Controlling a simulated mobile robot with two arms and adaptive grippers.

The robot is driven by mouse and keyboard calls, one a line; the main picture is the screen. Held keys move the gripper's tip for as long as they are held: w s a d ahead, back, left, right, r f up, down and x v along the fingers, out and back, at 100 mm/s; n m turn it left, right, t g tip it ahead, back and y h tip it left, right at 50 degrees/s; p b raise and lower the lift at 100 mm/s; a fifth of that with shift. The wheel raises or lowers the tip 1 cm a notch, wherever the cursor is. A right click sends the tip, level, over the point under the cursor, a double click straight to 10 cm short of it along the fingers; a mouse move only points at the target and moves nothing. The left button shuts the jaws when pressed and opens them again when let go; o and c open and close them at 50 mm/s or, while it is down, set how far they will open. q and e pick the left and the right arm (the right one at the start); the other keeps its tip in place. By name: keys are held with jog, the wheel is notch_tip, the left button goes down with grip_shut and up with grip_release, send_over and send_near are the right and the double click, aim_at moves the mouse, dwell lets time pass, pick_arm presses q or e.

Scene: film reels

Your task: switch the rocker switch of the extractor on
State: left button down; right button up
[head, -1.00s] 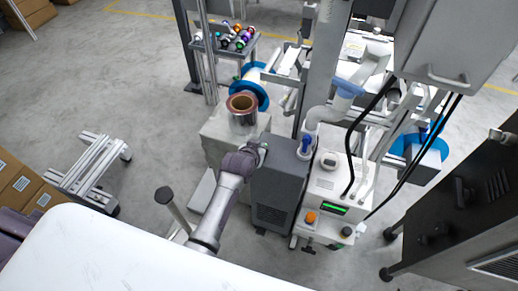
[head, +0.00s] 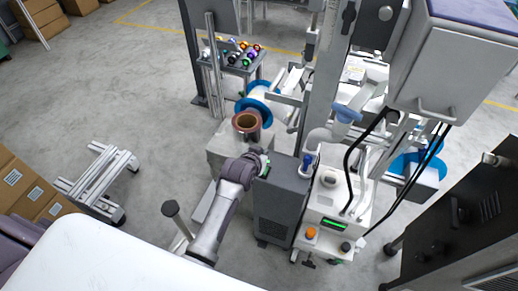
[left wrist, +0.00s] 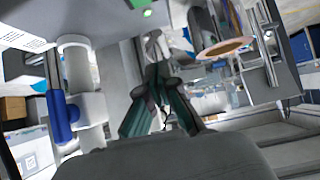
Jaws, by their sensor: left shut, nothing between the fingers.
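The extractor (head: 283,205) is a dark grey box with a blue-collared pipe on top. It stands on the floor, left of a white machine. My left gripper (head: 264,164) is at its top left edge, shut and empty. In the left wrist view the dark teal fingers (left wrist: 158,82) come together in front of a grey face. I cannot tell whether the fingertips touch the extractor. My right gripper is out of view.
A copper-coloured film reel (head: 246,124) sits on a pale grey block just behind my left gripper. The white machine (head: 328,208) with a green display and black cables stands close on the right. Clear floor (head: 150,120) lies to the left.

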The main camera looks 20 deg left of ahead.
pick_arm(q)
jog(key=s+r, duration=0.1)
jog(key=r, duration=0.1)
jog(key=s+r, duration=0.2)
jog(key=shift+s+a+r, duration=0.1)
jog(key=shift+s+r, duration=0.1)
jog(key=shift+r, duration=0.2)
jog(key=shift+f, duration=0.1)
jog(key=s+f+g, duration=0.2)
jog(key=s+f, duration=0.4)
jog(key=f, duration=0.4)
jog(key=s+f+m+g, duration=0.1)
jog(key=s+f+g, duration=0.1)
jog(key=s+f, duration=0.6)
jog(key=s+f+g, duration=0.1)
jog(key=s+f, duration=0.3)
jog(key=f, duration=0.8)
jog(key=s+a+f+g, duration=0.1)
jog(key=s+f, duration=0.3)
jog(key=s, duration=0.5)
jog(key=s+a+f+g, duration=0.2)
jog(key=s+a+f, duration=0.1)
jog(key=s, duration=0.6)
jog(key=s+a+f+m+g, duration=0.1)
jog(key=s+f, duration=0.4)
jog(key=s, duration=0.5)
jog(key=shift+a+f+g, duration=0.25)
jog(key=shift+a+g, duration=0.05)
jog(key=shift+a, duration=0.1)
jog(key=shift+s, duration=0.1)
